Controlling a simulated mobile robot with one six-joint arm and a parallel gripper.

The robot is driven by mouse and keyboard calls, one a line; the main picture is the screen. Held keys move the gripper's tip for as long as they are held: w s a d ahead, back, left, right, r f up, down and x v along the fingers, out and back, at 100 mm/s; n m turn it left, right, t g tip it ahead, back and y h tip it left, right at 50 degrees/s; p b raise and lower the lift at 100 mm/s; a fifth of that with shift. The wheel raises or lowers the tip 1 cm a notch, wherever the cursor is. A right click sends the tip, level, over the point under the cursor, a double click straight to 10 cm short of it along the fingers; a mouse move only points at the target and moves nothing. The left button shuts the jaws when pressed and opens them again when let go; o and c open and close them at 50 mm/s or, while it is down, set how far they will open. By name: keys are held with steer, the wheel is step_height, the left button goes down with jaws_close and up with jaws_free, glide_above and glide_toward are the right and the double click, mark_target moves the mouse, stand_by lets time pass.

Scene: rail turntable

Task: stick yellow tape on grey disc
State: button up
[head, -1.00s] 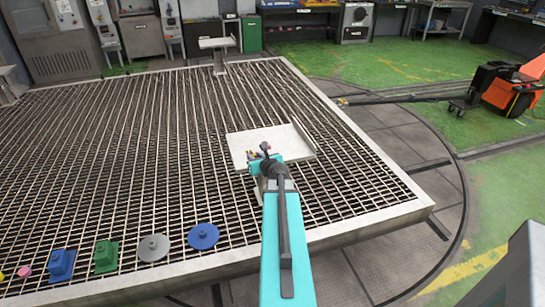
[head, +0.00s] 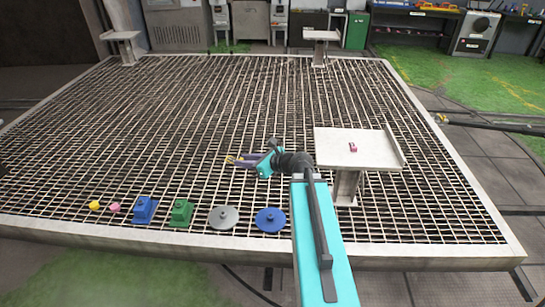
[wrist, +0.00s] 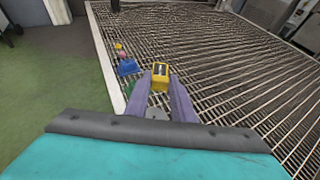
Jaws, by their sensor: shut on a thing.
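My gripper (head: 235,160) is shut on the yellow tape (wrist: 160,74), a small yellow block with a dark face, held between the two purple fingers in the wrist view. In the head view the gripper points left, above the grating, and the tape (head: 230,159) shows only as a small yellow spot at its tips. The grey disc (head: 223,217), with a small knob on top, lies near the front edge of the grating, in front of my gripper and apart from it. In the wrist view the grey disc (wrist: 157,113) is partly hidden behind the fingers.
A blue disc (head: 270,219) lies right of the grey one. A green block (head: 181,213), blue block (head: 145,209), pink piece (head: 114,208) and yellow piece (head: 94,205) lie left. A white stand (head: 335,155) holds a small pink-red item (head: 353,147). The middle grating is clear.

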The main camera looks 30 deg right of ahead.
steer(key=s+a+r+n+g+y, duration=0.1)
steer(key=a+r+n+g+y, duration=0.1)
steer(key=a, duration=0.7)
steer(key=s+a+r+n+g+y, duration=0.2)
steer(key=a+n+y, duration=0.1)
steer(key=a, duration=0.7)
steer(key=shift+s+a+n, duration=0.2)
steer(key=shift+a+n, duration=0.1)
steer(key=shift+n, duration=0.3)
steer(key=shift+g+y, duration=0.3)
